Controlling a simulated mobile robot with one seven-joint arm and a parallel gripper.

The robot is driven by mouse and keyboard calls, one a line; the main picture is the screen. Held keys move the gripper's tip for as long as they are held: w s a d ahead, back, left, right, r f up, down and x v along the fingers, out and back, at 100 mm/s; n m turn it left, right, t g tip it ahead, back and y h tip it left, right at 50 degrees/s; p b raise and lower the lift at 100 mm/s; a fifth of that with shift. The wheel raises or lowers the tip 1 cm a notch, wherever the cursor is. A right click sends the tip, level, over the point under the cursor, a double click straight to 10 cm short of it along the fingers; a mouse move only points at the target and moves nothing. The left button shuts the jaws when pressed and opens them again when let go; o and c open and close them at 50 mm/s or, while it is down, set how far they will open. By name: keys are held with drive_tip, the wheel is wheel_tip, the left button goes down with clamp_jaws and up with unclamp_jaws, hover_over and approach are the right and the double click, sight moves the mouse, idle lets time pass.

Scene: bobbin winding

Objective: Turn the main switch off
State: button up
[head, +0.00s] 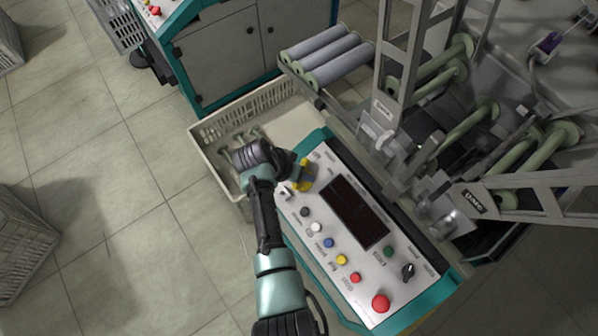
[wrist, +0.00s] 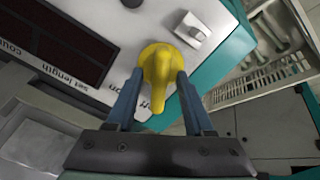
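The main switch appears to be the yellow rotary knob (wrist: 158,65) on the white control panel, beside a label that reads "off" in part. Its handle points toward the bottom of the wrist view. My gripper (wrist: 160,74) has its two blue fingers apart, one on each side of the knob. Slight gaps seem to show beside the handle, but I cannot tell whether a finger touches it. In the head view, the yellow knob (head: 304,184) shows at the panel's upper left end, partly covered by my gripper.
The panel has a dark display (head: 356,211), several coloured buttons, a black selector (head: 407,271) and a red button (head: 380,303). A white switch (wrist: 192,29) sits close to the knob. A beige crate (head: 208,157) stands beside the panel. The winding frame rises at the right.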

drive_tip(key=p+v, duration=0.2)
drive_tip(key=v, duration=1.1)
idle(0.4)
